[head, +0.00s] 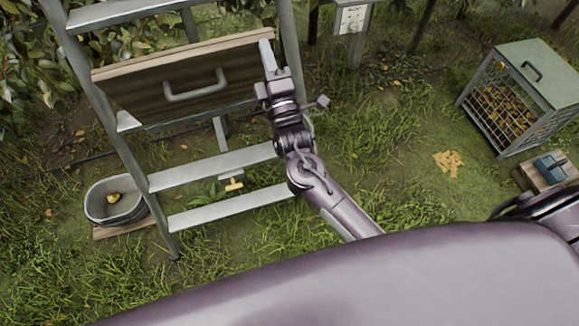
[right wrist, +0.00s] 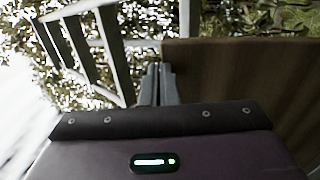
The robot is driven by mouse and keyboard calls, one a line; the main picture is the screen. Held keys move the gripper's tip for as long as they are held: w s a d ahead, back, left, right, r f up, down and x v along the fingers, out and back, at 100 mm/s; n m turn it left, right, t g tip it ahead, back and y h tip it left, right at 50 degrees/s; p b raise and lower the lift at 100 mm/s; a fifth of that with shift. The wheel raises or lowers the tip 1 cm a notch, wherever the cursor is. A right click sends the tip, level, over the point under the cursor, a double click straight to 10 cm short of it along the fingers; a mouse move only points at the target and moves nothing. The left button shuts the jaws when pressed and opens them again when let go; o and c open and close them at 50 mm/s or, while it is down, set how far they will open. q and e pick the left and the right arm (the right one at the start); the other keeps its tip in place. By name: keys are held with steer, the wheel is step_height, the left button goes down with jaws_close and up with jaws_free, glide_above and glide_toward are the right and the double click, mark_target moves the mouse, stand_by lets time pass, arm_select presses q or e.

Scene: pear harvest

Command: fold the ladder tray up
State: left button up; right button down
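The ladder tray is a brown wooden board (head: 150,88) with a grey handle (head: 196,86), set between the rails of the grey ladder (head: 218,165). Its handled face is turned toward me and looks steeply tilted. My right gripper (head: 267,56) is at the board's right end, beside the ladder's right rail. In the right wrist view, the two fingers (right wrist: 160,84) lie together with nothing visible between them, just left of the board's edge (right wrist: 235,75). I cannot tell whether they touch the board. My left gripper is not in view.
A grey tub (head: 117,212) with a yellow pear stands left of the ladder. A mesh crate (head: 497,124) and a blue item (head: 551,166) on a wooden block stand at right. Grass between is mostly open.

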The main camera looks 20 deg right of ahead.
steer(key=w+f+b+x, duration=0.1)
steer(key=f+b+x, duration=0.1)
steer(key=x, duration=0.8)
steer(key=shift+w+r, duration=0.2)
steer(key=shift+w, duration=0.05)
